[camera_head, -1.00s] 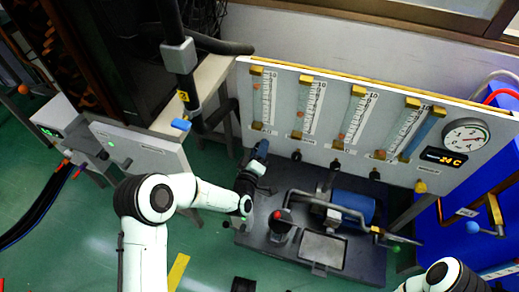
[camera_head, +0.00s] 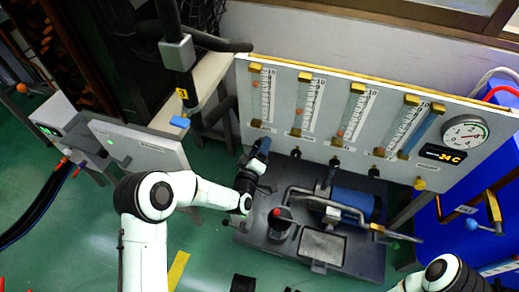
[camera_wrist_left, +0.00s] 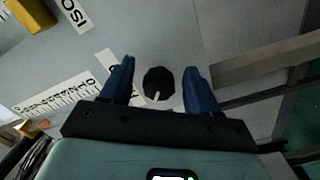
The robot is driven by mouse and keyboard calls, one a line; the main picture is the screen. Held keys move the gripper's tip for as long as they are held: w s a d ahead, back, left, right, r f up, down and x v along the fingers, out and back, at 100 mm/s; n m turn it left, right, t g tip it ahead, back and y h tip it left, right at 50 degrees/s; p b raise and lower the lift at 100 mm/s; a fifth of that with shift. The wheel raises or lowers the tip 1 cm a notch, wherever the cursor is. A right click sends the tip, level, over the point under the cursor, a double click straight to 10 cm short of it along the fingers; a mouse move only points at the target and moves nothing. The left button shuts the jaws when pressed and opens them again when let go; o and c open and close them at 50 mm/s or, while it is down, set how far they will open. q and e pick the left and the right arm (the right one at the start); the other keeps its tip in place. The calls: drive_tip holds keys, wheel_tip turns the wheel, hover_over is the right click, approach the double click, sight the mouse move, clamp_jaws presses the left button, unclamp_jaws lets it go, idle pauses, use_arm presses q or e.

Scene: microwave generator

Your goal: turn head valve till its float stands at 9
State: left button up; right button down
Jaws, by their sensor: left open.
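The gauge panel (camera_head: 420,125) carries several upright flow tubes with orange floats and black knobs below. Its small labels are unreadable in the head view, so I cannot tell which knob is the head valve. In the left wrist view a black knob (camera_wrist_left: 158,84) with a white mark lies between the open blue fingers of the left gripper (camera_wrist_left: 160,82), with gaps on both sides. My right gripper is not in view.
A dark base (camera_head: 345,264) with a blue cylinder (camera_head: 353,204) and pipes stands below the panel. A round dial (camera_head: 464,133) and a 24 C display (camera_head: 443,154) are at the panel's right.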

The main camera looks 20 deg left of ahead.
use_arm(q)
drive_tip(key=s+p, duration=0.2)
drive_tip(key=s, duration=1.1)
drive_tip(key=shift+s+a, duration=0.2)
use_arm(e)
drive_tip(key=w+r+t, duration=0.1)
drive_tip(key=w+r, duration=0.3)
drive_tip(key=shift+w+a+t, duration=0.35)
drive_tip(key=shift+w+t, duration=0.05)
use_arm(q)
drive_tip(key=shift+p, duration=0.3)
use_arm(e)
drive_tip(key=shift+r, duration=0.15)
